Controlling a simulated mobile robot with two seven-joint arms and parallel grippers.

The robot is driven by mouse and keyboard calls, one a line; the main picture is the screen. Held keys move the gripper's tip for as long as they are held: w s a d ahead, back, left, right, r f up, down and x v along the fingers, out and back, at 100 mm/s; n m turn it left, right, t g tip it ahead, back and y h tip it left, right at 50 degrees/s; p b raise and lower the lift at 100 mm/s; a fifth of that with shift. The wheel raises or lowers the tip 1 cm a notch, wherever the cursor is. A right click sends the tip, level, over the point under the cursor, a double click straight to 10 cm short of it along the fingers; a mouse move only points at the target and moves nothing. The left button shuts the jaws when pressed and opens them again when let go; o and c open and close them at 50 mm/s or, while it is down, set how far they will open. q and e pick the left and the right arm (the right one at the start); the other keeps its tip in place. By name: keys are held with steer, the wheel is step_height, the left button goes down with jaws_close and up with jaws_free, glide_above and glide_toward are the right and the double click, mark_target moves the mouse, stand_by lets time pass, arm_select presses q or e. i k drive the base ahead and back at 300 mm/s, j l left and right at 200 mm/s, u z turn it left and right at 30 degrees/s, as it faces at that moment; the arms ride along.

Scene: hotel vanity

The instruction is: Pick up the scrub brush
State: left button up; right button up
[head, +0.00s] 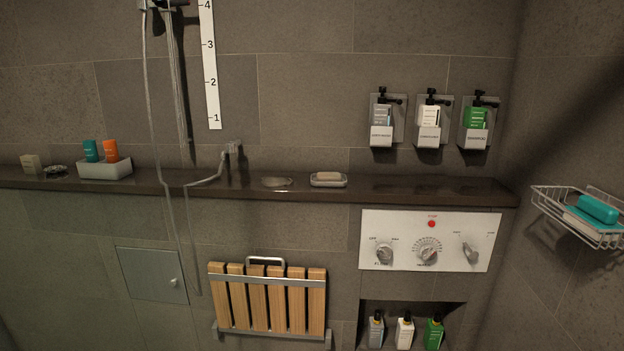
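A teal block-shaped item with a pale layer under it, which looks like the scrub brush (597,210), lies in a wire basket (576,219) on the right wall. The basket's wires partly cover its lower part. Whether the pale layer is bristles or a separate thing I cannot tell. Neither of my grippers is in view.
A dark ledge (220,187) runs along the back wall, with a soap dish (328,180) and a white tray (105,170) of bottles on it. A control panel (430,241), a folded slatted seat (268,299), wall dispensers (429,118) and a hanging hose (155,110) also show.

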mark_target(599, 214)
steer(key=z, duration=1.25)
steer(key=i+j+z, duration=0.15)
steer(key=k+l, duration=0.05)
